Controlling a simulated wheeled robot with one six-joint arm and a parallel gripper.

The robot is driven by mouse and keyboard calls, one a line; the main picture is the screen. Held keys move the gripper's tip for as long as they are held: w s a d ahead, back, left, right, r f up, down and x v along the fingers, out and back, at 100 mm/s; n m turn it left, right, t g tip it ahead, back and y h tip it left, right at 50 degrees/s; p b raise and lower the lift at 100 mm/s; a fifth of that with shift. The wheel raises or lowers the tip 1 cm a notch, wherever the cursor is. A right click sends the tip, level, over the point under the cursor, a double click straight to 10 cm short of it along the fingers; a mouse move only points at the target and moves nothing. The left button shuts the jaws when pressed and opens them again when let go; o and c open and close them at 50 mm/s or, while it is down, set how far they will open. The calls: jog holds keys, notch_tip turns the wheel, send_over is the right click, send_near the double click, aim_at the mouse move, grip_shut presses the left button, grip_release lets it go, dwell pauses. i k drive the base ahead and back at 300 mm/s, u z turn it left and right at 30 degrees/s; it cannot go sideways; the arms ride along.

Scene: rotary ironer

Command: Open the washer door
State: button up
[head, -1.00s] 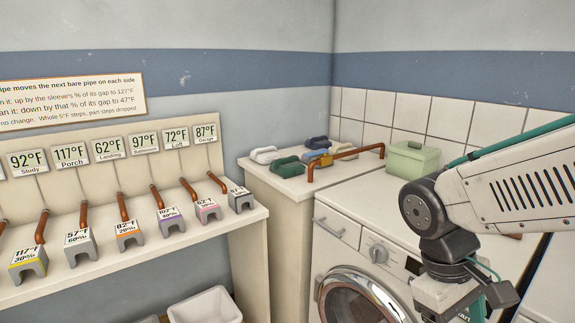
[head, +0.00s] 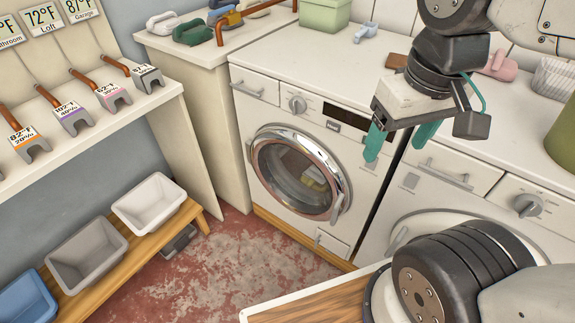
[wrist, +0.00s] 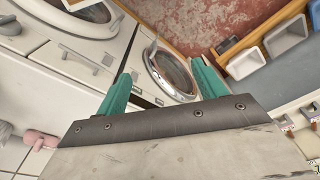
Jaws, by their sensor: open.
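The washer (head: 237,105) is a white front-loader left of a second white machine. Its round door (head: 262,180) has a chrome rim and dark glass and looks closed. A pale handle (head: 337,207) sits on the rim's right side. Something pale and yellowish shows dimly through the glass. My gripper (head: 400,143) is open and empty, with teal fingers. In the head view it appears above and to the right of the door, apart from it. In the wrist view, the door (wrist: 170,72) lies between and beyond the spread fingers (wrist: 160,95).
A second machine (head: 455,185) stands close on the right. A wooden bench (head: 185,222) with white (head: 150,203), grey (head: 88,258) and blue (head: 22,298) bins is at the left. The red floor (head: 205,262) before the washer is partly clear. A green box (head: 322,14) sits on top.

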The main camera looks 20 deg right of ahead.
aim_at(337, 185)
jog(key=z, duration=1.45)
jog(key=k, duration=0.75)
jog(key=u, duration=0.3)
